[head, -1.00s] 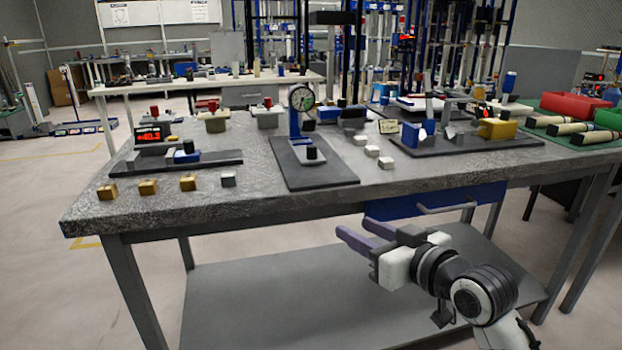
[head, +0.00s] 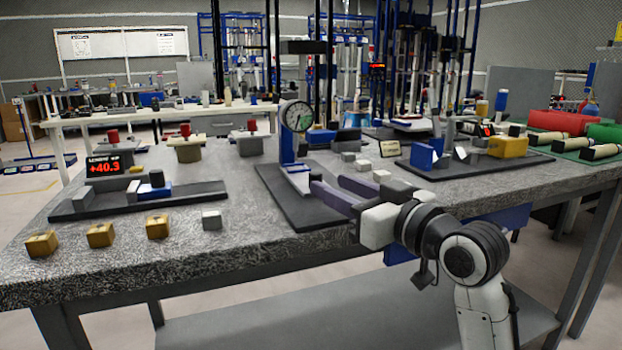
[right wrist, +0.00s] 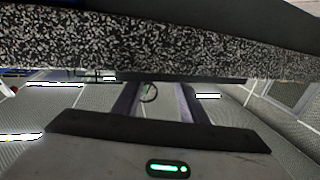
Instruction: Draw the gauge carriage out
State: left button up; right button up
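In the head view, a length gauge with a red-digit display (head: 104,168) reading +40.3 stands at the left of the bench. On its black base (head: 185,201) sits a blue carriage (head: 162,192) with a black knob (head: 157,178) on top. Silver blocks stand left of the carriage. My right gripper (head: 328,183) is open and empty, well right of the carriage, over the dial gauge stand's black base (head: 312,212). Its two purple fingers (right wrist: 156,95) show apart in the right wrist view, below the speckled bench edge (right wrist: 160,50). My left gripper is out of view.
Brass blocks (head: 100,235) and a grey block (head: 212,220) lie along the front edge. The dial gauge (head: 297,116) stands just beyond my right fingers. A fixture with a yellow block (head: 508,147) sits to the right. A blue drawer (head: 400,250) is under the bench.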

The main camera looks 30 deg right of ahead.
aim_at(314, 178)
jog(key=w+b, duration=0.1)
jog(key=w, duration=0.5)
jog(key=shift+w+a, duration=0.1)
jog(key=shift+w, duration=0.25)
grip_shut()
